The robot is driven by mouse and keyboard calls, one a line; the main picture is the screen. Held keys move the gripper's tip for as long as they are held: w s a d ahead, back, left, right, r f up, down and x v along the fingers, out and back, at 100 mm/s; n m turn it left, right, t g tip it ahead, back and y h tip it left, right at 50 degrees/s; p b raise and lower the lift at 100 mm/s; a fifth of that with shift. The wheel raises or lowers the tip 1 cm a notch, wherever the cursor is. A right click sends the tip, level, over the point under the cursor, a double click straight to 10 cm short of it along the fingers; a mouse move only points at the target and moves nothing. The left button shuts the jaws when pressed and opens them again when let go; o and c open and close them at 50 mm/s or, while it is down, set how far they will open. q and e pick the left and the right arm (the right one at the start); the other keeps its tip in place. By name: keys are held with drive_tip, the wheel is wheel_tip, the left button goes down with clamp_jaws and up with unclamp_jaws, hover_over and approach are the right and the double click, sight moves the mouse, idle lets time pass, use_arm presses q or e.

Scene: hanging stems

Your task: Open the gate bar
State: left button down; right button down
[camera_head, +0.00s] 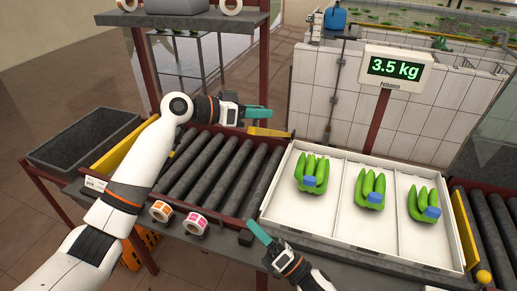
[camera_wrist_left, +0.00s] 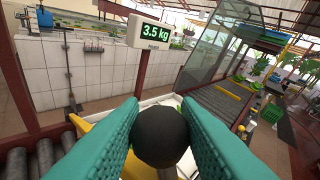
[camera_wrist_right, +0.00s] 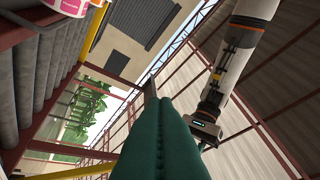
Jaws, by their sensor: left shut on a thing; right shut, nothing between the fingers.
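A yellow bar (camera_head: 268,132) lies at the far end of the roller conveyor, beside the white tray. Part of a yellow bar also shows in the left wrist view (camera_wrist_left: 98,132), behind a finger. My left gripper (camera_head: 258,112) is just above the bar in the head view. Its teal fingers are shut on a round black knob (camera_wrist_left: 162,136). Whether the knob joins the yellow bar is hidden. My right gripper (camera_head: 258,231) is shut and empty near the conveyor's front edge; its fingers (camera_wrist_right: 155,120) are pressed together in the right wrist view.
A white tray (camera_head: 349,247) with three compartments holds green banana clusters with blue bands. A scale display (camera_head: 395,68) reads 3.5 kg. Another yellow bar (camera_head: 464,230) stands right of the tray. Tape rolls (camera_head: 195,223) sit at the front edge. A dark bin (camera_head: 80,140) is at left.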

drive_tip(key=w+d+r+t+h, duration=0.1)
drive_tip(key=w+d+r+t, duration=0.2)
drive_tip(key=d+r+t, duration=0.3)
use_arm(q)
drive_tip(key=shift+f, duration=0.1)
use_arm(e)
drive_tip(key=w+a+r+g, duration=0.1)
drive_tip(key=w+a+r, duration=0.5)
drive_tip(key=w+r, duration=0.2)
drive_tip(key=shift+r+n, duration=0.3)
drive_tip(key=shift+r, duration=0.7)
drive_tip(key=shift+w+d, duration=0.1)
